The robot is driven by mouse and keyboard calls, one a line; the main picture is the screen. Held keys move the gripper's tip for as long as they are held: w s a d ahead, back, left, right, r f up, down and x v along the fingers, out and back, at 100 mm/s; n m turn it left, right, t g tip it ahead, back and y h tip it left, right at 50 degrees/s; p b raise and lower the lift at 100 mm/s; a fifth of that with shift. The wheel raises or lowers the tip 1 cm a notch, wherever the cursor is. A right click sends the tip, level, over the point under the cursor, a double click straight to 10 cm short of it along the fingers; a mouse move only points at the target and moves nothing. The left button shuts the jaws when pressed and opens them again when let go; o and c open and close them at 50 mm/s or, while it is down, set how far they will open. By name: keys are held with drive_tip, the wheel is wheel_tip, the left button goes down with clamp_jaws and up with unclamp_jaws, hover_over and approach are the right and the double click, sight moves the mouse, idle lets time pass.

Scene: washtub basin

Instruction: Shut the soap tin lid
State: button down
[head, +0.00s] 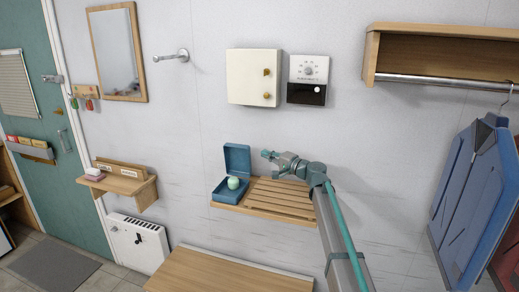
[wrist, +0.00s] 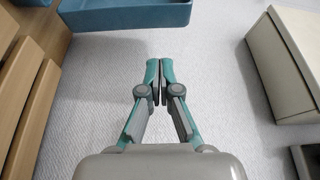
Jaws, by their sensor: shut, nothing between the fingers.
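The blue soap tin (head: 230,192) stands on the left part of a slatted wooden shelf, with a pale green soap (head: 233,183) in it. Its lid (head: 237,158) stands open, upright at the back. My gripper (head: 266,154) is to the right of the lid, at about its height and apart from it. In the wrist view my gripper (wrist: 160,78) has its fingertips together with nothing between them. A blue part of the tin (wrist: 125,14) shows at the top left there; I cannot tell whether it is lid or body.
The slatted shelf (head: 270,198) is bare right of the tin and shows at the left of the wrist view (wrist: 22,95). A cream wall cabinet (head: 252,77) and a thermostat box (head: 308,72) hang above. A wooden bench (head: 215,275) is below.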

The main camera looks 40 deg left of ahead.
sight(249, 148)
drive_tip(key=a+p, duration=0.1)
drive_tip(key=a, duration=0.2)
drive_tip(key=a+p, duration=0.1)
drive_tip(key=a, duration=0.2)
drive_tip(key=a+p, duration=0.1)
drive_tip(key=a, duration=0.2)
drive_tip(key=shift+w+a+r, duration=0.15)
drive_tip(key=shift+a+r, duration=0.1)
drive_tip(key=shift+r, duration=0.05)
drive_tip(key=shift+d+f+b, duration=0.15)
drive_tip(key=shift+d+b, duration=0.05)
drive_tip(key=shift+b, duration=0.55)
